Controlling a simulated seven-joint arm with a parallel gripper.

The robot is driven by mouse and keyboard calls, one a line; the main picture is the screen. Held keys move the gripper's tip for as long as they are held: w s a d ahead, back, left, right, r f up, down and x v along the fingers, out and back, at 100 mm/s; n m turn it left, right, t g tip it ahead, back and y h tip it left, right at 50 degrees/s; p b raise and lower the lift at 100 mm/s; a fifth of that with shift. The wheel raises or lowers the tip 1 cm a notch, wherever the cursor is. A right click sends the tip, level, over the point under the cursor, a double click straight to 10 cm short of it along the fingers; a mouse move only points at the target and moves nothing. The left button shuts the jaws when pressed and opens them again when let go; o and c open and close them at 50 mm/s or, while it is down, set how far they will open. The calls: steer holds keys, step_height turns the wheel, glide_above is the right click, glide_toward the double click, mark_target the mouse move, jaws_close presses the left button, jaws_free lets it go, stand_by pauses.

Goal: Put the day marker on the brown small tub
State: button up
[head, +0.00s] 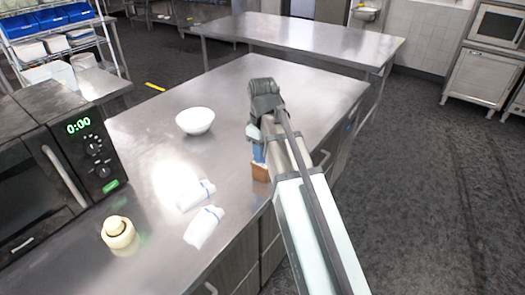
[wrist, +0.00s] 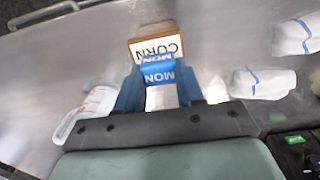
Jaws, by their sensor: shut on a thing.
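The day marker (wrist: 158,73) is a blue piece with white MON lettering and a white lower part. It sits between the two blue fingers of my gripper (wrist: 160,88), which is shut on it. The brown small tub (wrist: 133,50) is just beyond the marker in the wrist view, with a white label reading CORN. The marker overlaps the tub's near edge in that view; I cannot tell whether they touch. In the head view the tub (head: 261,173) stands near the counter's right edge, directly below my gripper (head: 259,153), and my arm partly hides it.
A white bowl (head: 195,121), two folded white cloths (head: 203,228) with blue stripes and a cream jar (head: 118,233) stand on the steel counter (head: 150,185). A microwave (head: 60,170) is at left. The wrist view shows a clear measuring jug (wrist: 88,112) beside my gripper.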

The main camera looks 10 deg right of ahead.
steer(key=shift+f, duration=0.15)
steer(key=o, duration=1)
steer(key=shift+r, duration=3.9)
